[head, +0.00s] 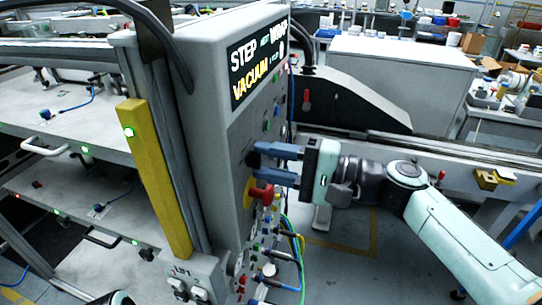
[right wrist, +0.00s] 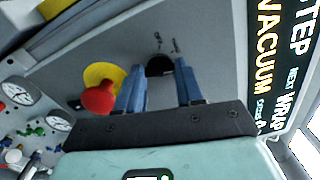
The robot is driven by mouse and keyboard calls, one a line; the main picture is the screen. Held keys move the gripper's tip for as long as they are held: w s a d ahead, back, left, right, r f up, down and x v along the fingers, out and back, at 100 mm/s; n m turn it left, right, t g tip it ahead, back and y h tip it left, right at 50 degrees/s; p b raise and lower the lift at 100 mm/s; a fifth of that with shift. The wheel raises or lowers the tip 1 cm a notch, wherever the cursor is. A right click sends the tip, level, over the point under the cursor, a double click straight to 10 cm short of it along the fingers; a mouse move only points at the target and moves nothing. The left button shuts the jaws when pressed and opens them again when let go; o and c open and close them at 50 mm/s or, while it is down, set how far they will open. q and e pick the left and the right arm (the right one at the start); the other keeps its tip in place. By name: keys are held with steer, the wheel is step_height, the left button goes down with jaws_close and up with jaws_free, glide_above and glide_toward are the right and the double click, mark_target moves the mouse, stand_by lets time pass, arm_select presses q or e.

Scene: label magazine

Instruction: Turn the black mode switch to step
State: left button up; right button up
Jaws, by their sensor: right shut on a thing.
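The black mode switch (right wrist: 160,66) is a dark round knob on the grey panel face, at the upper middle of the right wrist view. Small dark marks show on the panel just above it. In the head view the switch (head: 252,158) is a small dark spot, largely covered by the fingertips. My right gripper (head: 257,160) reaches in from the right, its blue fingers against the panel. The right wrist view shows the gripper (right wrist: 159,72) with one finger on each side of the knob, shut on it. The switch's exact pointing direction is unclear. My left gripper is not seen.
A red mushroom button (head: 262,194) on a yellow plate sits just below the fingers; it is left of them in the right wrist view (right wrist: 98,98). Gauges (right wrist: 18,92) and hoses lie lower. A lit STEP/VACUUM sign (head: 258,58) is above. A yellow post (head: 155,180) stands left.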

steer(key=shift+m+p, duration=0.3)
steer(key=shift+m, duration=0.5)
steer(key=o, duration=1)
steer(key=shift+o, duration=0.2)
steer(key=b+v, duration=0.1)
steer(key=v, duration=1.2)
steer(key=shift+d, duration=0.2)
